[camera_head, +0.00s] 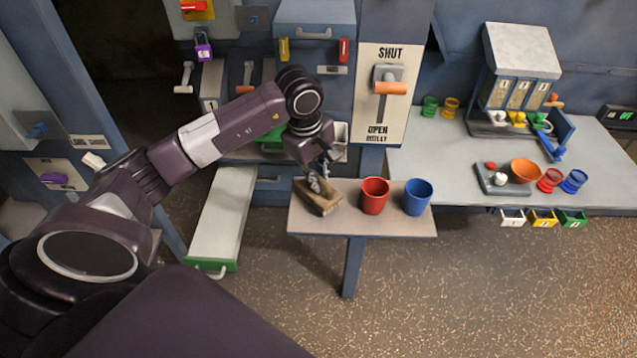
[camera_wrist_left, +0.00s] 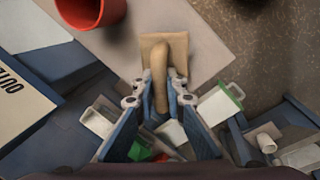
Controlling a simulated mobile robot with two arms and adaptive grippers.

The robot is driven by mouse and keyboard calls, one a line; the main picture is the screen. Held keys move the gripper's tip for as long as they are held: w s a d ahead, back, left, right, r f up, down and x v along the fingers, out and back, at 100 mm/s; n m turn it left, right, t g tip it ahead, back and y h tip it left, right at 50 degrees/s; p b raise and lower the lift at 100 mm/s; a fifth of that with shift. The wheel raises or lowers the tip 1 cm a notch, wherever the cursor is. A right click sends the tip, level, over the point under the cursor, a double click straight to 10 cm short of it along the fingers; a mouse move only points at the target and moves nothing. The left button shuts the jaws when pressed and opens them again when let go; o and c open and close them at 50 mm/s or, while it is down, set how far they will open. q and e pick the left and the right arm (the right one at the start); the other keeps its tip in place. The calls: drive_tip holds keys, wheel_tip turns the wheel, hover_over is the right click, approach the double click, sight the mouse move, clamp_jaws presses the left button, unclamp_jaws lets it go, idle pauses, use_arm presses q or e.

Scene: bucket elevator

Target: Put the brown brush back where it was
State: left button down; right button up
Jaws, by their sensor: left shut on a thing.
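The brown brush (camera_head: 318,197) is at the left end of a small shelf table (camera_head: 400,226), left of a red cup (camera_head: 374,195) and a blue cup (camera_head: 417,197). My left gripper (camera_head: 318,176) comes down on it from above and is shut on its handle. In the left wrist view the brush handle (camera_wrist_left: 159,72) runs between the two fingers, with the flat brush block beyond, over the pale tabletop (camera_wrist_left: 205,40). The brush looks at or very near the table surface; I cannot tell whether it touches. My right gripper is not in view.
The red cup stands close to the brush's right. A long pale drawer (camera_head: 215,217) with a green front lies left of the table. A SHUT/OPEN lever panel (camera_head: 383,95) stands behind. A side counter (camera_head: 430,150) with a hopper unit (camera_head: 520,75) is at the right.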

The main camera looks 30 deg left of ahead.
use_arm(q)
wheel_tip(320, 180, down, 2)
drive_tip(key=shift+f, duration=0.1)
drive_tip(key=shift+f, duration=0.2)
drive_tip(key=c, duration=2)
unclamp_jaws()
drive_tip(key=shift+o, duration=0.2)
drive_tip(key=shift+r, duration=0.1)
